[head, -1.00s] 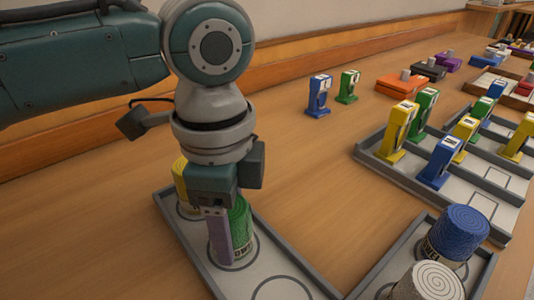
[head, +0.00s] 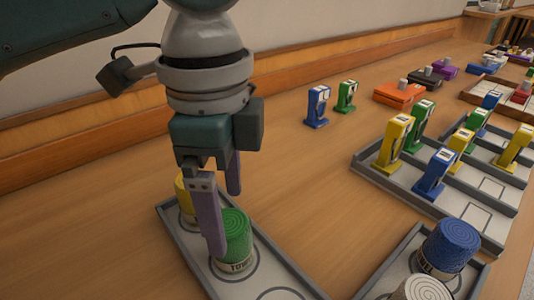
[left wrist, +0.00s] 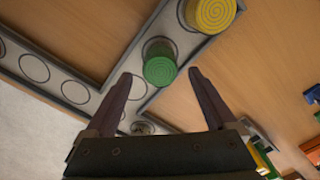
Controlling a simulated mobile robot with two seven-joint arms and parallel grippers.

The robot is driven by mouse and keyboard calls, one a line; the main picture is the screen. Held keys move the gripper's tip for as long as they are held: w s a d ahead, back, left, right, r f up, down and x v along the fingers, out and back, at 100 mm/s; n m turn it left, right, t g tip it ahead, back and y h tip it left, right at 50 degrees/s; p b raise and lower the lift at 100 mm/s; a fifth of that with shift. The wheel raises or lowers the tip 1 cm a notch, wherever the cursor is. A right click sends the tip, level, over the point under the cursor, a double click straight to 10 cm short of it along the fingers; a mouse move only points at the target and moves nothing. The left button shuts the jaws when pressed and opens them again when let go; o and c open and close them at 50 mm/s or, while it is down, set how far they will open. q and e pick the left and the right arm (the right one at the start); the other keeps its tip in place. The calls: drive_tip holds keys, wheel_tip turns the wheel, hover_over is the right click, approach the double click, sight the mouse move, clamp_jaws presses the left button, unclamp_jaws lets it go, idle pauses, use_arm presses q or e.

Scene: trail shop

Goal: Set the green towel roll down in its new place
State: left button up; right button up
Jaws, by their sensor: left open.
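The green towel roll (head: 237,236) stands upright on a marked circle in a narrow grey-walled tray (head: 272,270). It also shows in the left wrist view (left wrist: 159,70), between and beyond my open fingertips. My left gripper (head: 226,222) is open above the roll, one finger in front of it in the head view and the other behind. The fingers hide part of the roll's left side. The left gripper also shows in the left wrist view (left wrist: 160,76), with nothing held. My right gripper is in neither view.
A yellow roll (head: 183,198) stands in the same tray, behind the green one. A second tray at front right holds a blue roll (head: 452,247) and a pale roll (head: 424,289). Upright yellow, green and blue items fill a tray (head: 470,214) further right. Bare wood lies between.

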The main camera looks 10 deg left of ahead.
sight(228, 222)
use_arm(q)
wheel_tip(228, 222, up, 5)
drive_tip(key=shift+r+p, duration=0.2)
drive_tip(key=shift+p, duration=0.2)
drive_tip(key=s+d+f+n+t+h, duration=0.1)
drive_tip(key=s+d+f+n+h, duration=0.35)
drive_tip(key=s+f, duration=0.2)
drive_tip(key=s+a+n, duration=0.1)
drive_tip(key=n, duration=0.1)
drive_tip(key=s+a+f+n+t+y, duration=0.1)
drive_tip(key=s+a+n, duration=0.1)
drive_tip(key=s+a+n+t, duration=0.1)
drive_tip(key=s+a+n, duration=0.1)
drive_tip(key=shift+s+f+y, duration=0.1)
drive_tip(key=shift+f+y, duration=0.25)
drive_tip(key=shift+f, duration=0.05)
drive_tip(key=s+a+n+y, duration=0.1)
drive_tip(key=a, duration=0.1)
drive_tip(key=s+a+n, duration=0.1)
drive_tip(key=s+a, duration=0.1)
drive_tip(key=a, duration=0.1)
drive_tip(key=s+a+n+y, duration=0.1)
drive_tip(key=a+n, duration=0.1)
drive_tip(key=shift+s+a+f+t+y, duration=0.25)
drive_tip(key=shift+s+a+t+y, duration=0.05)
drive_tip(key=shift+s+a, duration=0.05)
